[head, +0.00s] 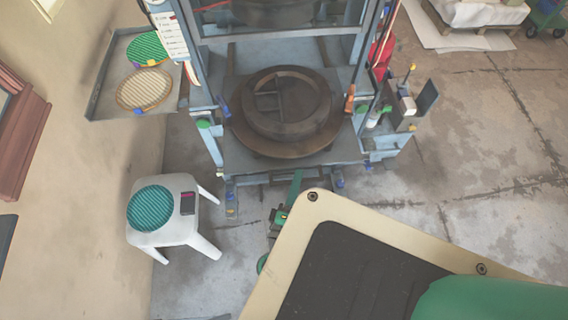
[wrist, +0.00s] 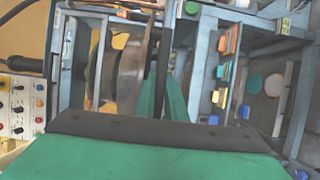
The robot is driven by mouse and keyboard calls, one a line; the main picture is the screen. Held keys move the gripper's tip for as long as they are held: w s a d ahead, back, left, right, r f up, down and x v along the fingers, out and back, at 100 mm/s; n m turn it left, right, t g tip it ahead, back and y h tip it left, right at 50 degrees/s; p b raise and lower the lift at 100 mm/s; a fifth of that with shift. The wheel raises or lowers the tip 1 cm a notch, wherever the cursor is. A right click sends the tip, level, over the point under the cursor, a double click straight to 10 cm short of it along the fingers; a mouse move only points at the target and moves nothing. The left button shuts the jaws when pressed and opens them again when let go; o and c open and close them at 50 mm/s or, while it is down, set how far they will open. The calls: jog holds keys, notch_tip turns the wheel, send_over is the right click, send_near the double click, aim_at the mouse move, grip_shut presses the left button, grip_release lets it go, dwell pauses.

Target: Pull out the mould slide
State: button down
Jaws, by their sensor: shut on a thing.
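The mould slide (head: 238,160) is a blue-grey plate at the front of the press. A round, dark brown mould (head: 286,122) lies on it, with a raised ring and bars inside. In the wrist view the mould (wrist: 130,75) shows edge-on, left of my fingers. My gripper (head: 296,180) is at the slide's front edge, partly hidden by my own body. In the wrist view my gripper's green fingers (wrist: 161,88) are close together, shut on the slide's front part.
A white stool (head: 170,232) with a teal ribbed disc (head: 153,208) stands at the front left. A side tray (head: 105,85) holds a green disc and a tan disc. A small bracket (head: 405,105) sticks out on the press's right. Floor in front of the press is partly free.

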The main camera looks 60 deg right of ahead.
jog(key=shift+s+a, duration=0.15)
jog(key=shift+a, duration=0.4)
jog(key=c, duration=2.1)
grip_release()
jog(key=a, duration=0.3)
jog(key=s+a, duration=0.1)
jog(key=a, duration=0.6)
jog(key=shift+s+a, duration=0.3)
jog(key=shift+s, duration=0.1)
